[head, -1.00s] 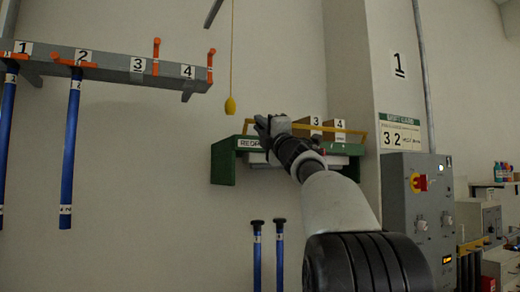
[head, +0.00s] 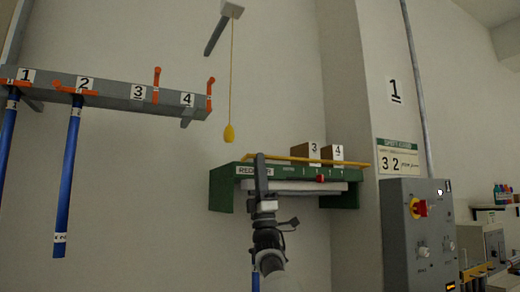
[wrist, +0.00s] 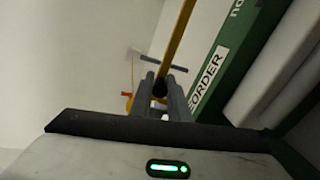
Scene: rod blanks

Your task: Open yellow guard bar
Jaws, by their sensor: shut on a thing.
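The yellow guard bar (head: 295,159) runs along the top of the green shelf, low in front of the boxes. My gripper (head: 261,158) is at the bar's left end, in front of the shelf. In the wrist view the bar (wrist: 178,42) runs down to between my two grey fingers (wrist: 163,80), which are shut on it. The part inside the fingers is mostly hidden.
The green shelf (head: 222,192) has a sign and small controls on its front. Boxes 3 (head: 314,150) and 4 (head: 332,151) stand on it. A yellow pull knob (head: 229,133) hangs above left. A grey control cabinet (head: 400,235) stands right; blue rods (head: 68,180) hang left.

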